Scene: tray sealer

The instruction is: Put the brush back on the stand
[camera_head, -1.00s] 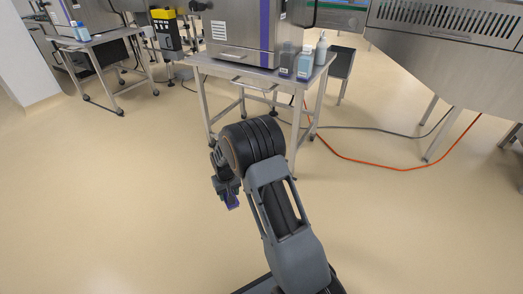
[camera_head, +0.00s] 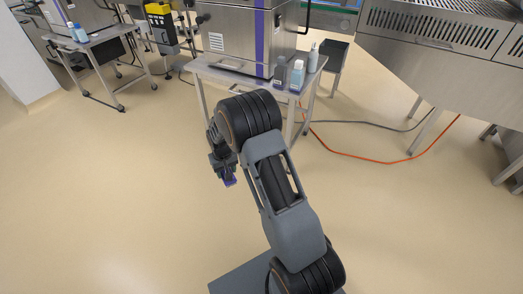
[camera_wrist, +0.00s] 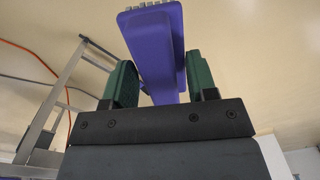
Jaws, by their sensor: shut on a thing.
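A purple brush (camera_wrist: 154,50) is held between the two green fingers of my gripper (camera_wrist: 158,82) in the wrist view. Its wide end with pale bristle tufts points to the top of the picture. In the head view my gripper (camera_head: 224,168) hangs at the end of my arm, over open floor, with a bit of the purple brush (camera_head: 230,181) showing below it. My gripper is shut on the brush. I cannot make out a brush stand in these frames.
A metal table (camera_head: 228,75) with a steel machine (camera_head: 238,40) and several bottles (camera_head: 298,76) stands ahead. A large steel machine (camera_head: 440,40) is at the right, with an orange cable (camera_head: 385,162) on the floor. The floor at left is clear.

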